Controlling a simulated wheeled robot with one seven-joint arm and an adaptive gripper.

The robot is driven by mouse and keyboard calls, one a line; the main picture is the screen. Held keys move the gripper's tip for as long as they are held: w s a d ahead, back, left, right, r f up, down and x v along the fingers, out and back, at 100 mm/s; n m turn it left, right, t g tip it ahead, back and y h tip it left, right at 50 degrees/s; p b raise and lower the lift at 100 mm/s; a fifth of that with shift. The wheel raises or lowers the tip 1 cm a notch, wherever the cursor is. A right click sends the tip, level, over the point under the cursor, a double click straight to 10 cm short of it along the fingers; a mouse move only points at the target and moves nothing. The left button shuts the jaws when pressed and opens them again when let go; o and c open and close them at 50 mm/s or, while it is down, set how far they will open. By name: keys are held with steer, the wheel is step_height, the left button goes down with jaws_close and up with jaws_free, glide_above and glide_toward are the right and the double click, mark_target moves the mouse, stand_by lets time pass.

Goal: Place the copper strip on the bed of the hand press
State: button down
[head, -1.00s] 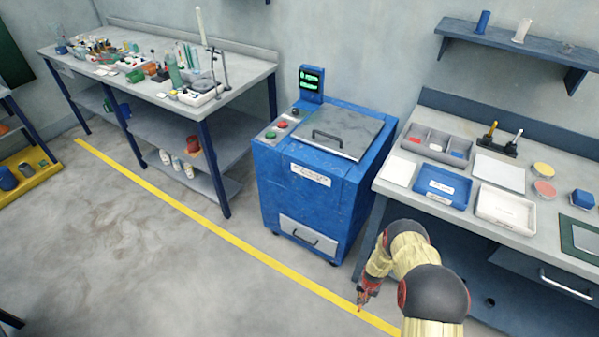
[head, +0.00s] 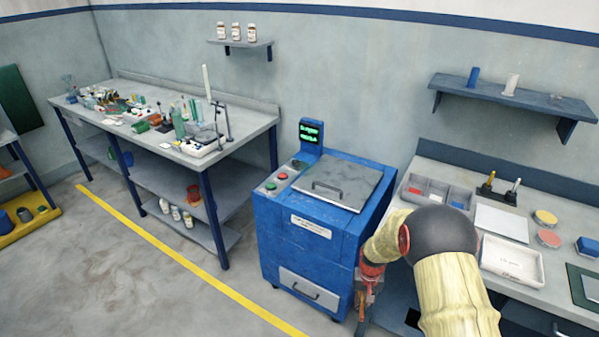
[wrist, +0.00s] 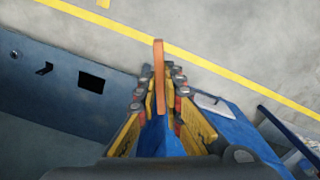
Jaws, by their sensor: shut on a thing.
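The copper strip (wrist: 159,75) is a thin orange-brown bar, pointing away from my gripper in the wrist view. My gripper (wrist: 160,92) is shut on the strip near its close end. In the head view my gripper (head: 362,302) hangs low by the front right corner of the blue machine, partly hidden by my own arm. The strip cannot be made out in that view. I cannot pick out a hand press or its bed in either view.
The blue machine (head: 310,240) has a grey lid and a lit display. A bench (head: 525,285) with trays stands right of it, partly covered by my arm. A cluttered bench (head: 250,122) stands left. Open floor (head: 110,250) lies at the front left, crossed by a yellow line.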

steer(key=s+a+r, duration=0.1)
steer(key=s+r, duration=0.1)
steer(key=r, duration=0.3)
steer(key=s+a+r+n, duration=0.1)
steer(key=s+r, duration=0.1)
steer(key=r, duration=0.4)
steer(key=shift+s+a, duration=0.15)
steer(key=shift+a, duration=0.1)
